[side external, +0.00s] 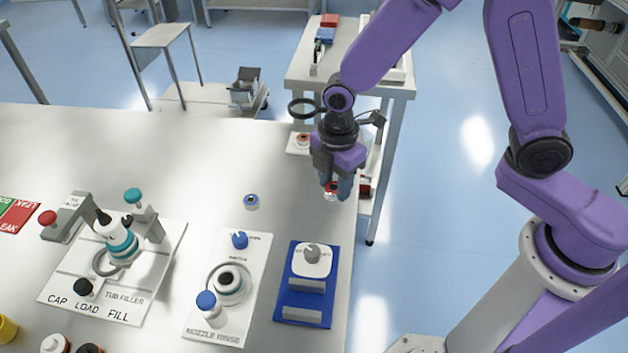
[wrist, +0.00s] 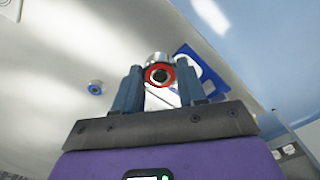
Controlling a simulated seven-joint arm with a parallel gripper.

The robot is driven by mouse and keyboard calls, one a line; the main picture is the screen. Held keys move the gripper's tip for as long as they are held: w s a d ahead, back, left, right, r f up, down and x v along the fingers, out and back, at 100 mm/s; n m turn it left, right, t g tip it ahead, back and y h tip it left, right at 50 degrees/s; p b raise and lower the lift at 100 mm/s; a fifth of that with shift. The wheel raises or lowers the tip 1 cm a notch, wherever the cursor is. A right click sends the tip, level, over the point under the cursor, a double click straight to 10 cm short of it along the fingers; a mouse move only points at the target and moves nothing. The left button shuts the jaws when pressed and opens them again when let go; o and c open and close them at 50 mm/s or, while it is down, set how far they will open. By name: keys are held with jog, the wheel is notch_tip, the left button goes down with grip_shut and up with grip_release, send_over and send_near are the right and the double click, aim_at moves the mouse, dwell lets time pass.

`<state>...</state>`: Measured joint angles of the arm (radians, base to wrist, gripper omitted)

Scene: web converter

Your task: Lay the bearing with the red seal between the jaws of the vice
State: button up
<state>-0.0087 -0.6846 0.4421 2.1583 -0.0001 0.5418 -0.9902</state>
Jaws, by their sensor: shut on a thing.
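My gripper (side external: 337,188) is shut on the bearing with the red seal (side external: 331,190) and holds it above the table's right edge. In the wrist view the bearing (wrist: 159,75) sits between the blue fingers (wrist: 160,88), its red ring facing the camera. The vice (side external: 305,285) is a blue base with two grey jaws and a grey knob on a white plate. It stands on the table nearer the camera than my gripper, and no bearing shows between its jaws. Its blue base (wrist: 210,72) shows partly behind the fingers in the wrist view.
A bearing with a blue seal (side external: 251,201) lies on the white table, left of my gripper. The nozzle rinse station (side external: 228,290) stands left of the vice, and the tub filler (side external: 115,265) farther left. A side table (side external: 398,85) stands behind my gripper.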

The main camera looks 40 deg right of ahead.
aim_at(305, 302)
jog(key=shift+s+d+r, duration=0.25)
jog(key=shift+s+r, duration=0.05)
jog(key=shift+s, duration=0.3)
jog(key=s+a+f+n, duration=0.25)
jog(key=s+a, duration=0.25)
jog(key=a, duration=0.3)
jog(key=s+a+f+n, duration=0.2)
jog(key=s+a+n, duration=0.25)
jog(key=a, duration=0.35)
jog(key=shift+m, duration=0.5)
jog(key=shift+d+f, duration=0.15)
jog(key=shift+f, duration=3.35)
jog(key=o, duration=1.5)
jog(key=shift+s, duration=0.1)
